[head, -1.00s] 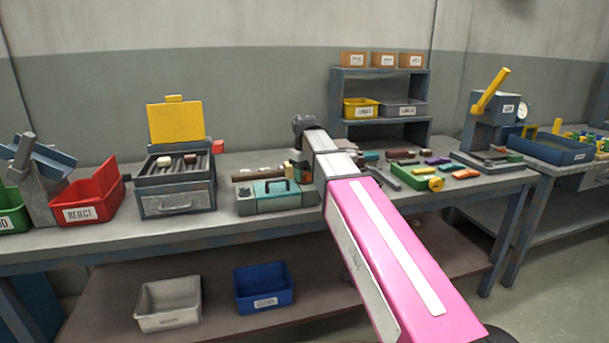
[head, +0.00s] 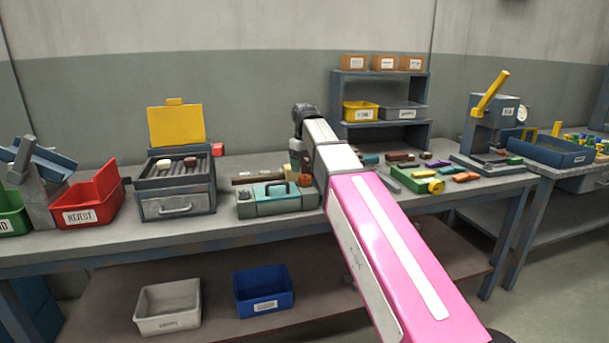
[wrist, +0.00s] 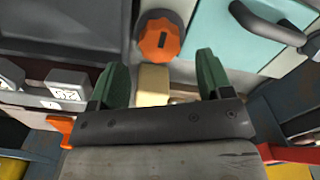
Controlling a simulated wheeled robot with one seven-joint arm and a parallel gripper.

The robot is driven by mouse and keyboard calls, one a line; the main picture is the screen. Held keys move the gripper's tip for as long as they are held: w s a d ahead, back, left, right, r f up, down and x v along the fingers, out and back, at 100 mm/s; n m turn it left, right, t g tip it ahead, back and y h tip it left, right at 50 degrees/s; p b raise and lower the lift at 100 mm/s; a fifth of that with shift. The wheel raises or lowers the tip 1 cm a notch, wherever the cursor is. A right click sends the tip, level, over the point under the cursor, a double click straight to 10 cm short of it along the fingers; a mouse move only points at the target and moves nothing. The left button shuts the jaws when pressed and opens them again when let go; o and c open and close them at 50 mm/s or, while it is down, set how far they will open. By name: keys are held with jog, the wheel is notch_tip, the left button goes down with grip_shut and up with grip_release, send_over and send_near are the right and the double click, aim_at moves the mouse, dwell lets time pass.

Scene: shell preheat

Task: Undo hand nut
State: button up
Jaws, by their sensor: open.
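The hand nut appears as an orange ribbed knob (wrist: 160,40) in the wrist view, at top centre beside a teal-lidded unit (wrist: 222,30) with a dark handle. In the head view the orange nut (head: 304,181) shows at the right end of the teal unit (head: 276,191), close beside my arm. My gripper (wrist: 158,75) is open and empty. Its two green fingers point toward the nut, which lies beyond the fingertips, roughly between their lines and apart from them. A cream block (wrist: 153,86) shows between the fingers. In the head view my arm hides my gripper.
A grill box (head: 176,200) with a raised yellow lid and a red reject bin (head: 88,200) stand to the left. A shelf rack (head: 380,130) stands behind, and a press (head: 487,125) stands to the right. Small coloured parts lie on the bench right of my arm.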

aim_at(304, 176)
notch_tip(304, 176, up, 6)
dwell(0.4)
jog(key=shift+s, duration=0.15)
